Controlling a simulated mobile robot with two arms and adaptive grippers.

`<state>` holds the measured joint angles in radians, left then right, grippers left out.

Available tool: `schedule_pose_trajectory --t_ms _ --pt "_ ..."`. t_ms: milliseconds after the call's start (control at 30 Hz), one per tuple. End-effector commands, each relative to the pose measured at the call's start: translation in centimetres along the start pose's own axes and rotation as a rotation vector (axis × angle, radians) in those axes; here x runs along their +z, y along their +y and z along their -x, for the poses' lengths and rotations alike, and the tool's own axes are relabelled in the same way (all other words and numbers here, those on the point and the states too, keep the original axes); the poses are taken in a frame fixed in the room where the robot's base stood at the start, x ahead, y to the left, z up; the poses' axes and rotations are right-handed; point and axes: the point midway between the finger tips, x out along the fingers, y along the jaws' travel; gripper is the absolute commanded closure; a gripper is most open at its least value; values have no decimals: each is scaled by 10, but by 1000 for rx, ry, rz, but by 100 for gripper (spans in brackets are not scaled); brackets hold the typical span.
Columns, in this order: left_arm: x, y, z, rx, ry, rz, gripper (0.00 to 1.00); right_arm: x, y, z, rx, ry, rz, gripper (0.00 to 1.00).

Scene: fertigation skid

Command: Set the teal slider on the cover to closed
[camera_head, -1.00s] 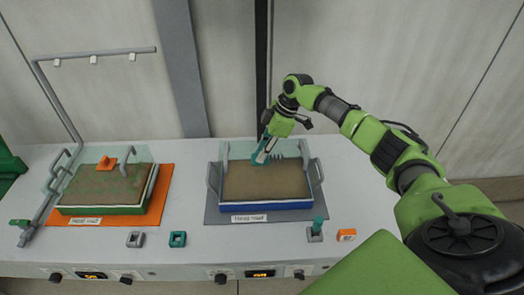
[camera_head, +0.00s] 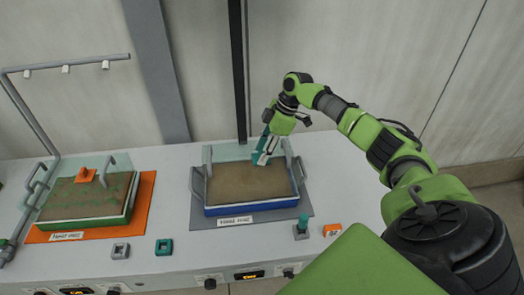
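The right tray (camera_head: 250,208) is blue-rimmed, filled with brown soil, and stands on a grey mat. A clear cover (camera_head: 225,153) stands at its back. My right gripper (camera_head: 265,158) points down at the back right of this tray, by the cover. A teal piece (camera_head: 257,157), which looks like the slider, shows right at its fingertips. The fingers partly cover it, and I cannot tell whether they grip it or only touch it. My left gripper is not in view.
A green-rimmed tray (camera_head: 85,222) with an orange-knobbed cover sits on an orange mat at left. Small grey (camera_head: 121,251) and teal (camera_head: 164,247) square pieces, a teal peg (camera_head: 303,220) and an orange block (camera_head: 332,230) lie along the front. A grey pipe frame stands at far left.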

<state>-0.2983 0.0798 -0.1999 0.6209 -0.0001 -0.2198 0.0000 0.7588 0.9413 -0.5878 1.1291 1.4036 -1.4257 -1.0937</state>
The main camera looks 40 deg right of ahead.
Motion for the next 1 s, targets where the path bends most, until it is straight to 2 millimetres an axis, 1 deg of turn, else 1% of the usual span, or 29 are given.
schedule_pose_trajectory --t_ms 167,267,367,467,600,733,833,1000 --pt "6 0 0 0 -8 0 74 0 0 0 0 0 0 61" --pt "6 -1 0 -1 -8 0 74 0 0 5 1 0 0 61" --pt "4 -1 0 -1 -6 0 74 0 1 18 2 0 1 61" --pt "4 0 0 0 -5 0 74 1 1 38 4 0 1 61" --pt "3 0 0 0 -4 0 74 0 1 70 4 1 0 61" --pt "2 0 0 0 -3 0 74 0 1 94 3 1 0 61" --pt "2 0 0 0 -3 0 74 0 0 108 2 1 0 61" --pt "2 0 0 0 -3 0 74 0 0 119 0 0 0 61"
